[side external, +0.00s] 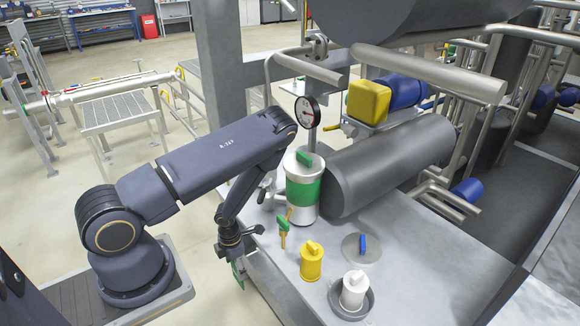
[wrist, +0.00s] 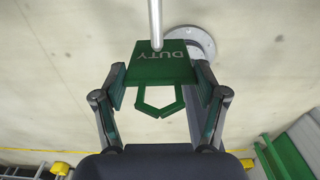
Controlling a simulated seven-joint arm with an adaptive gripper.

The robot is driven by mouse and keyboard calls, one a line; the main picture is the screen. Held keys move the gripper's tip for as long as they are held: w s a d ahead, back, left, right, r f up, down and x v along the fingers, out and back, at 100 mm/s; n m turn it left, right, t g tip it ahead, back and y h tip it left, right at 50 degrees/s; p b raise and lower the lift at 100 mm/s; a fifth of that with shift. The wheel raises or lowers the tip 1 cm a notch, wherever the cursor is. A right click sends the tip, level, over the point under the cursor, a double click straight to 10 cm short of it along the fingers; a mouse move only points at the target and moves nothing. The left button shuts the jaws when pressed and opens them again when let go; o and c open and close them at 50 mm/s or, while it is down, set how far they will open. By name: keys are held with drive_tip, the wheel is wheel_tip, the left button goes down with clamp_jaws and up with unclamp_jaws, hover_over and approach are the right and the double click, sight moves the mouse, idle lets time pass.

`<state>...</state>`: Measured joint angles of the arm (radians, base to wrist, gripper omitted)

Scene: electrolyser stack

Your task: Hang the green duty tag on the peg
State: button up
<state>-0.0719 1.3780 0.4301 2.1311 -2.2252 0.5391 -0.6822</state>
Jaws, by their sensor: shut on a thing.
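The green duty tag (side external: 238,274) hangs below my gripper (side external: 238,258), beside the left edge of the grey bench. In the wrist view, the tag (wrist: 162,66) is a green plate with upside-down "DUTY" lettering and an open, pointed loop. My gripper (wrist: 160,88) is shut on the plate's two sides, and the loop lies between the fingers. A thin pale rod (wrist: 155,22), possibly the peg, comes down from the top of the wrist view and overlaps the plate's upper edge. I cannot tell whether they touch. I cannot make out the peg in the side view.
Open floor lies left.

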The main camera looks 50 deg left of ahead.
drive_tip(key=w+f, duration=0.1)
drive_tip(key=w, duration=0.4)
drive_tip(key=shift+w+f, duration=0.3)
drive_tip(key=shift+w, duration=0.1)
idle(0.7)
drive_tip(key=o, duration=1)
drive_tip(key=shift+r, duration=0.1)
